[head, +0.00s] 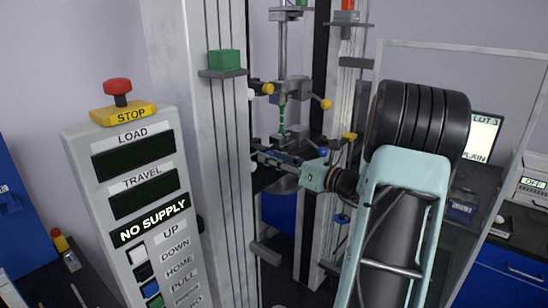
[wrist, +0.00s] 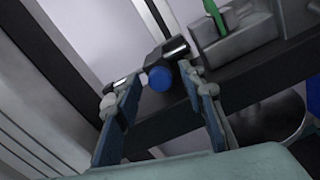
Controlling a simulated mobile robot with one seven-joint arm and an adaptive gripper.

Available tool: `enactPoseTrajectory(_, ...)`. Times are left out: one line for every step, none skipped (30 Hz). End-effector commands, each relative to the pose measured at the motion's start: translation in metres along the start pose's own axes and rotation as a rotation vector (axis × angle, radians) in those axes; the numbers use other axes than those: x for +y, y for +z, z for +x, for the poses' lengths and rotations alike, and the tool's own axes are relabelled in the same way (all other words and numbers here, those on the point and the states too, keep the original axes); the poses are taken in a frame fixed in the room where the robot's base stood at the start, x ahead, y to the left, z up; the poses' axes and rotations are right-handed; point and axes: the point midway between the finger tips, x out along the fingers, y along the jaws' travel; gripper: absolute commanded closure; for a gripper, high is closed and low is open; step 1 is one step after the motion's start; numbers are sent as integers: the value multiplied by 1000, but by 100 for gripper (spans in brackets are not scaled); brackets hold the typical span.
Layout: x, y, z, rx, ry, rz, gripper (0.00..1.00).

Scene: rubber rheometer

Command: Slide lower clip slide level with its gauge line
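My gripper (head: 262,158) reaches left into the test frame, at the height of the lower grip. In the wrist view my gripper (wrist: 153,94) is open, with one finger on each side of a blue-ended dark cylinder (wrist: 160,78). Whether a finger touches it I cannot tell. Nothing is clamped. A green test strip (head: 282,118) stands upright between the grips; its lower part shows in the wrist view (wrist: 215,15). On the right column are a yellow-topped slide (head: 350,136) and a lower blue one (head: 343,218). I cannot tell which part is the lower clip slide; no gauge line is legible.
A control panel (head: 133,215) with a red stop button (head: 117,87) and a "NO SUPPLY" sign stands at left. A green block (head: 224,60) sits on the left column's shelf. A clear shield (head: 460,60) stands at right. The frame's columns flank my gripper closely.

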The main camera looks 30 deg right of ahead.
Motion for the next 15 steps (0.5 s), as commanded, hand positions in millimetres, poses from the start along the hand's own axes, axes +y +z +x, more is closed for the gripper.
enactPoseTrajectory(0,0,1,0,0,0,63)
enactPoseTrajectory(0,0,1,0,0,0,63)
enactPoseTrajectory(0,0,1,0,0,0,63)
enactPoseTrajectory(0,0,1,0,0,0,63)
enactPoseTrajectory(0,0,1,0,0,0,63)
enactPoseTrajectory(0,0,1,0,0,0,63)
enactPoseTrajectory(0,0,0,0,0,0,64)
enactPoseTrajectory(0,0,0,0,0,0,67)
enactPoseTrajectory(0,0,0,0,0,0,72)
enactPoseTrajectory(0,0,0,0,0,0,75)
enactPoseTrajectory(0,0,0,0,0,0,78)
enactPoseTrajectory(0,0,0,0,0,0,83)
enactPoseTrajectory(0,0,0,0,0,0,86)
enactPoseTrajectory(0,0,0,0,0,0,89)
enactPoseTrajectory(0,0,0,1,0,0,94)
